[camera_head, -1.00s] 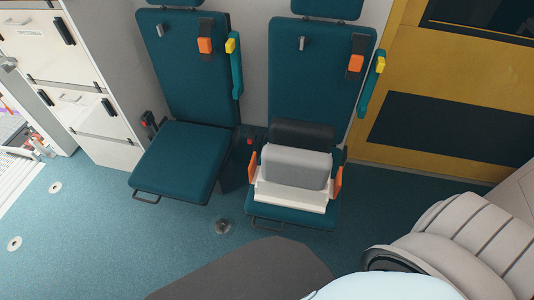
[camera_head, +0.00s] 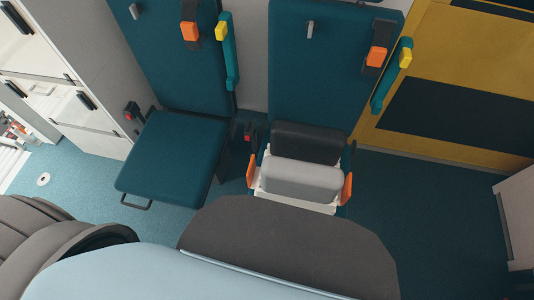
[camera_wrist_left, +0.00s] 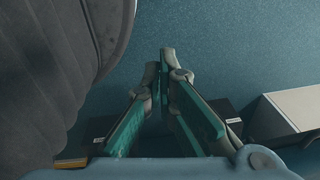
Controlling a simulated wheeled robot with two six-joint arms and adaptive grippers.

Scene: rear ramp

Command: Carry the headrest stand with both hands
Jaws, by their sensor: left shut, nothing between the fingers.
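The headrest stand sits on the right-hand teal seat in the head view. It has a white base (camera_head: 268,187), a grey pad (camera_head: 300,181), a black pad (camera_head: 306,142) behind it and an orange handle on each side, left (camera_head: 251,170) and right (camera_head: 347,188). The front of its base is partly hidden behind a dark grey rounded shape at the bottom of the picture. My left gripper (camera_wrist_left: 166,62) shows only in the left wrist view, shut and empty over blue floor, with the stand not recognisable there. My right gripper is in neither view.
An empty teal seat (camera_head: 174,150) is to the left of the stand's seat. White cabinets (camera_head: 70,70) stand at the far left. A yellow panel (camera_head: 470,60) is at the back right. Floor (camera_head: 430,210) is clear on the right.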

